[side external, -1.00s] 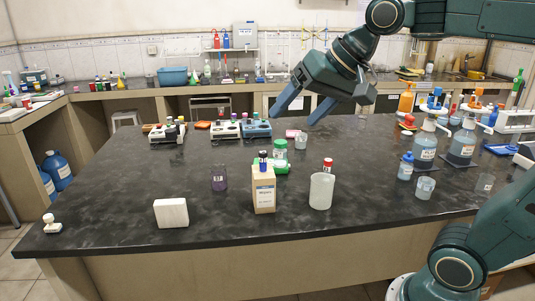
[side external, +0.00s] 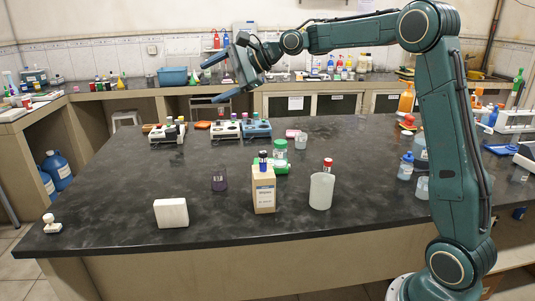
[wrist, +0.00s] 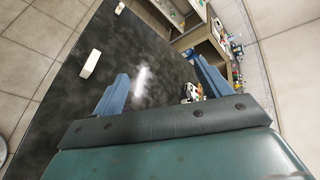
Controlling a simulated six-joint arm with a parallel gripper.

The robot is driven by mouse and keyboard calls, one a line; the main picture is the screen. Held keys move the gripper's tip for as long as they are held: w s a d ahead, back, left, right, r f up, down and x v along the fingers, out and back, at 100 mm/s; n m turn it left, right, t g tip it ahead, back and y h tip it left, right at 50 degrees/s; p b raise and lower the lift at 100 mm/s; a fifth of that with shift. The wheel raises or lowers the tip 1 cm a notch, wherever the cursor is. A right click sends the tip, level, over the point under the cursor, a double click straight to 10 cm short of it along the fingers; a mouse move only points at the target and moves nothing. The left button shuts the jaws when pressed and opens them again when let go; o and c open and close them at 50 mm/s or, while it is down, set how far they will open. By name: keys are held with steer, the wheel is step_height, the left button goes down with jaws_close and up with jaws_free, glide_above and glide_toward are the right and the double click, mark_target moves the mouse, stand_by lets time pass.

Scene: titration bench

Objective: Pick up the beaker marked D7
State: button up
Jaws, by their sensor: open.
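A small dark purple beaker (side external: 219,179) with a pale mark stands upright on the black bench, left of a cardboard box; the mark is too small to read surely. A clear beaker (side external: 301,142) stands farther back, right of the green-lidded jar. Another clear beaker (side external: 422,188) at the right is partly hidden by my arm. My gripper (side external: 210,82) is open and empty, high above the far left part of the bench, well away from the beakers. In the wrist view, its two blue fingers (wrist: 160,67) are spread over bare bench; no beaker is made out there.
A cardboard box (side external: 263,190), a white cylinder (side external: 321,190) and a white block (side external: 171,213) stand near the front. Tube racks (side external: 226,130) stand at the back. Bottles (side external: 405,167) crowd the right.

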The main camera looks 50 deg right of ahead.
mark_target(218, 170)
steer(key=w+d+f+m+t+y, duration=0.1)
steer(key=w+d+f+m+y, duration=0.15)
steer(key=w+d+m, duration=0.2)
steer(key=w+d+f+m+t+y, duration=0.2)
steer(key=w+d+f+m, duration=0.15)
steer(key=d+m, duration=0.25)
steer(key=f, duration=2.6)
steer(key=shift+s+d, duration=0.2)
steer(key=shift+s, duration=0.05)
steer(key=shift+f, duration=0.15)
steer(key=shift+f, duration=0.55)
steer(key=shift+x, duration=2.5)
steer(key=shift+r, duration=0.1)
steer(key=shift+c, duration=0.3)
steer(key=c, duration=1)
